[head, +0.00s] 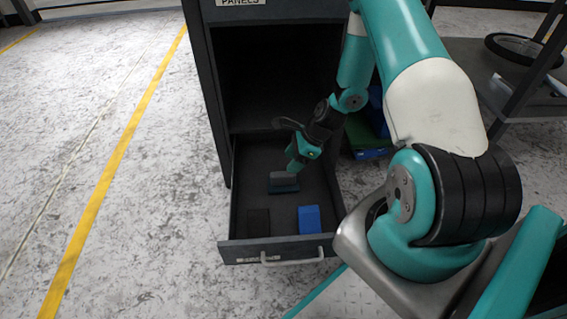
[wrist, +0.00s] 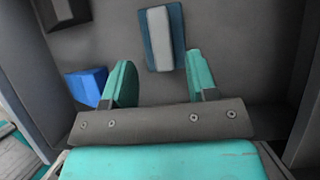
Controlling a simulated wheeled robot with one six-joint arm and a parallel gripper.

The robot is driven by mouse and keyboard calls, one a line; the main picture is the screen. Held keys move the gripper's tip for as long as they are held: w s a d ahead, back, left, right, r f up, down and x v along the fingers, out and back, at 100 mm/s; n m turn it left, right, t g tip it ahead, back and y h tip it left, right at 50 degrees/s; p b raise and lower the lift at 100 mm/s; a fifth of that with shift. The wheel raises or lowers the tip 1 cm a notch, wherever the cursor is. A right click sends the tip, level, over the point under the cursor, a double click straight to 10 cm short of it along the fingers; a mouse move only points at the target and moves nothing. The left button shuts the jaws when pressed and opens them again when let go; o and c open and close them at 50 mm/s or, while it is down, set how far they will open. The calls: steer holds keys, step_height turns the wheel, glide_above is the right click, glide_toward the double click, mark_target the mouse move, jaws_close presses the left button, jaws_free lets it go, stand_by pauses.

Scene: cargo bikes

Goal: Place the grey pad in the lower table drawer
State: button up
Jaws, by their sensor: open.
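The grey pad (head: 284,176) lies in the pulled-out lower drawer (head: 233,205), toward its back half. It has a dark blue layer or base under a lighter grey strip, and the wrist view shows it (wrist: 161,38) just beyond my fingertips. My gripper (head: 293,166) is inside the drawer space, above and close to the pad. In the wrist view its two teal fingers (wrist: 160,72) are spread apart with nothing between them. The gap between fingers and pad is hard to judge in the head view.
A black block (head: 258,222) and a blue block (head: 309,219) lie near the drawer's front. The dark cabinet (head: 213,90) has an open compartment above the drawer. A shelf with a black ring (head: 515,48) stands at right. The floor at left is clear.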

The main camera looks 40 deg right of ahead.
steer(key=s+a+r+n+g+p, duration=0.1)
steer(key=a+r+n, duration=0.65)
steer(key=r, duration=0.45)
steer(key=s+a+r+n+g+p, duration=0.1)
steer(key=a+r+n, duration=0.65)
steer(key=r, duration=0.45)
steer(key=s+a+r+n, duration=0.5)
steer(key=s+r+n, duration=0.1)
steer(key=s+n, duration=0.2)
steer(key=s+a+r+n+g, duration=0.1)
steer(key=s+a+r+n, duration=0.4)
steer(key=s+n, duration=0.4)
steer(key=shift+s+a+r+h, duration=0.15)
steer(key=shift+s+r+h, duration=0.25)
steer(key=shift+s+r, duration=0.3)
